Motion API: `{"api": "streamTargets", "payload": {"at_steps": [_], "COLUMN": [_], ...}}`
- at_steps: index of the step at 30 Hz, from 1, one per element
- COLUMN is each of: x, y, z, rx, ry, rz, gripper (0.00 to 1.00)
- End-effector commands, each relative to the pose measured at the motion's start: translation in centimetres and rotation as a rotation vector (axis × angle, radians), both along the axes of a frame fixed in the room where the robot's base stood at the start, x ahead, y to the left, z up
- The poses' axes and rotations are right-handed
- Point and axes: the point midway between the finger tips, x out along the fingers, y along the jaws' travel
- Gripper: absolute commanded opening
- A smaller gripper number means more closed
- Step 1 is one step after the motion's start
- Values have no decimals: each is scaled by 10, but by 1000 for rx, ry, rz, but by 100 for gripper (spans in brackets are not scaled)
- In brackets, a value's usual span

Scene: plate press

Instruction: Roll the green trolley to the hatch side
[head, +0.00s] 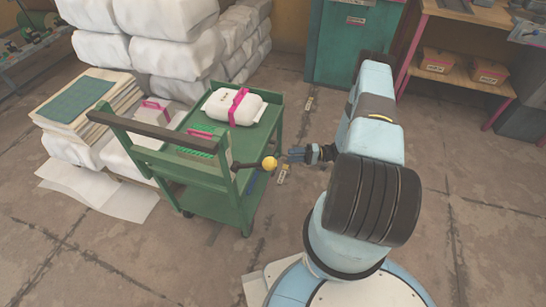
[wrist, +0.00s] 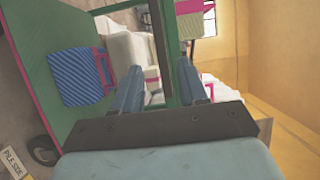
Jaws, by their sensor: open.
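The green trolley (head: 195,165) stands left of centre in the head view, beside stacked white sacks. A dark handle bar runs along its raised near-left side, and a dark rod with a yellow knob (head: 269,163) sticks out towards me. My gripper (head: 290,155) is open, just right of the knob, apparently with a small gap. In the wrist view the open fingers (wrist: 159,68) point towards the trolley's green frame (wrist: 65,45); a dark bar shows beyond and between them. I see nothing held. No hatch can be made out for certain.
On the trolley top lie a white bundle with a pink strap (head: 236,106) and a small green pink-handled item (head: 200,140). A blue striped pack (wrist: 80,76) shows on the trolley. A floor label reads "PILE SIDE" (wrist: 14,163). The floor at front left is mostly clear.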

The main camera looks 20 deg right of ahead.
Motion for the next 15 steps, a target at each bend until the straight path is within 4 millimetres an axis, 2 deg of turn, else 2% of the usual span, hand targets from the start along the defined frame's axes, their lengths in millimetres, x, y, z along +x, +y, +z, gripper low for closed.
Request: {"api": "streamTargets", "payload": {"at_steps": [1,9,15], "x": [2,13,19], "y": [11,57,83], "z": [0,0,0], "rx": [1,-1,-1], "ry": [1,1,1], "rz": [4,4,3], "gripper": [43,43,43]}}
